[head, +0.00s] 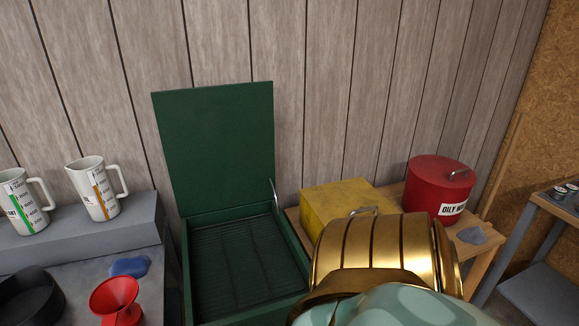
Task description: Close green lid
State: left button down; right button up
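The green lid (215,145) stands open and upright, leaning slightly back near the wood-panelled wall. It belongs to a green box (186,262) with a dark ribbed interior, in the middle of the head view. A thin metal stay (275,196) shows at the lid's right side. A gold and pale green part of my own arm covers the lower right and hides the box's front right corner. Neither of my grippers shows in the head view.
Left, a grey bench (75,285) holds two white measuring jugs (97,190), a red funnel (116,302), a blue cloth (130,266) and a black pan (28,297). Right, a yellow box (340,203) and a red oily-waste can (440,188) stand on a wooden bench.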

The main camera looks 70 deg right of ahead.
aim_at(218, 141)
jog(key=i+z, duration=0.1)
jog(key=z, duration=0.9)
jog(key=i+j+z, duration=0.1)
jog(key=z, duration=0.4)
jog(key=i+z, duration=0.1)
jog(key=z, duration=0.4)
jog(key=j+z, duration=0.2)
jog(key=z, duration=0.25)
